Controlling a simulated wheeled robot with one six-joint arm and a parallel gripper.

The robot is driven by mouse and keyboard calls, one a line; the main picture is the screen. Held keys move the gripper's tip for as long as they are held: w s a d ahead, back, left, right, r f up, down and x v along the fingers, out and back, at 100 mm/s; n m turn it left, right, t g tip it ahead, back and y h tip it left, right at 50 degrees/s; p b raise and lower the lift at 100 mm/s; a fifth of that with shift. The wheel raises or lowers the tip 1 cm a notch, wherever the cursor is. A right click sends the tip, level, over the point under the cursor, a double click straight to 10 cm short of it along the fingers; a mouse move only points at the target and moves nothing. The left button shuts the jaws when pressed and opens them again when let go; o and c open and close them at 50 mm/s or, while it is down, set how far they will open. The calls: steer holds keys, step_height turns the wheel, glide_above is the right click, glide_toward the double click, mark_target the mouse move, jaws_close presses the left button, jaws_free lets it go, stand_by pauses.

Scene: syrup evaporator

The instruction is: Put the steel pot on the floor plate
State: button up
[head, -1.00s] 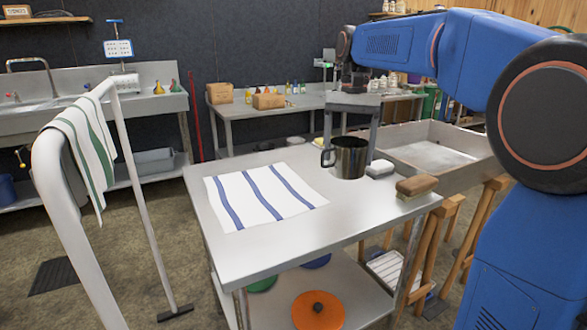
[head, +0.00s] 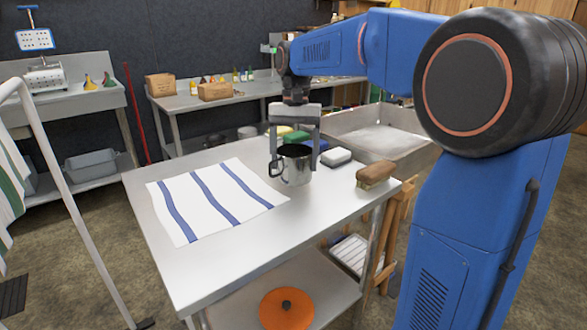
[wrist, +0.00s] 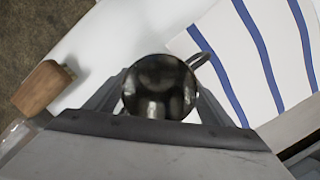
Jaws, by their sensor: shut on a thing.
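The steel pot (head: 296,167) is a shiny open cup with a side handle, upright over the steel table (head: 240,250). My gripper (head: 294,148) is shut on it, one finger at each side. In the wrist view the pot (wrist: 160,88) sits between the fingers, its mouth facing the camera and its handle toward the towel. I cannot tell whether its base touches the table. A dark slatted plate (head: 11,294) lies on the floor at the far left, cut by the picture edge.
A striped towel (head: 215,198) lies left of the pot. A white soap block (head: 336,157) and a wooden brush (head: 375,173) lie to its right. A white rail (head: 70,190) stands between table and plate. An orange lid (head: 286,308) is on the lower shelf.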

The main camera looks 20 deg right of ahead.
steer(key=shift+f, duration=1.45)
steer(key=shift+f, duration=0.15)
steer(key=o, duration=1.2)
